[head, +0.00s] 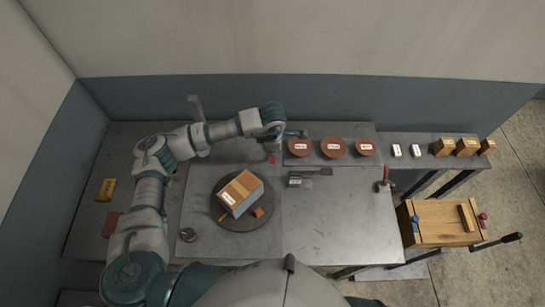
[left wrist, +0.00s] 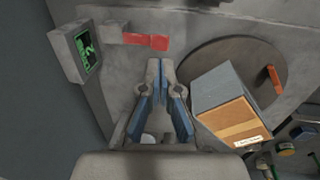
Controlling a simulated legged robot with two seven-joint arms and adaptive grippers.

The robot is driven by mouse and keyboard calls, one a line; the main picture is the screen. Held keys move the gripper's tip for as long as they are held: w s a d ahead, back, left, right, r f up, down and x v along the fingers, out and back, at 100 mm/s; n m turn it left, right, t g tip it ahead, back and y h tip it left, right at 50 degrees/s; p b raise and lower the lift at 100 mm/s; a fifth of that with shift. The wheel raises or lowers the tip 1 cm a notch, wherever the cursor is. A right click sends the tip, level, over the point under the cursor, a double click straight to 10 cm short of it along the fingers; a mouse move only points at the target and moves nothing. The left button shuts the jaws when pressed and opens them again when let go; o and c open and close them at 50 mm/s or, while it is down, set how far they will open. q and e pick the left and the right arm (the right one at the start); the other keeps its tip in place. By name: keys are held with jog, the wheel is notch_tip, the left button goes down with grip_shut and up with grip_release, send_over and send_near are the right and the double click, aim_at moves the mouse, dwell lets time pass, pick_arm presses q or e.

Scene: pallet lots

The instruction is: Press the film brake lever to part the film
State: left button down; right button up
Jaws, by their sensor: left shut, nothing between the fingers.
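A red bar-shaped lever (left wrist: 147,41) on a grey stub shows at the top of the left wrist view; I take it for the film brake lever. In the head view it is a small red patch (head: 272,159) just below my left gripper (head: 270,146). In the left wrist view the left gripper (left wrist: 158,72) is shut with its fingertips together and empty, its tips appearing just below the red bar. I cannot tell whether they touch. A grey box with an orange-brown side (left wrist: 232,108) sits on the round turntable (head: 217,213). My right gripper is out of view.
A small screen with green marks (left wrist: 83,52) stands left of the lever. Red round dishes (head: 333,147) stand behind the table. A red-handled clamp-like piece (head: 384,184) is at the table's right. A wooden crate (head: 430,238) stands further right. The table right of the turntable is mostly clear.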

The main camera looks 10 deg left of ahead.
pick_arm(q)
notch_tip(320, 180, up, 7)
jog(key=shift+b, duration=0.45)
jog(key=shift+s+d+r, duration=0.1)
jog(key=shift+d, duration=0.05)
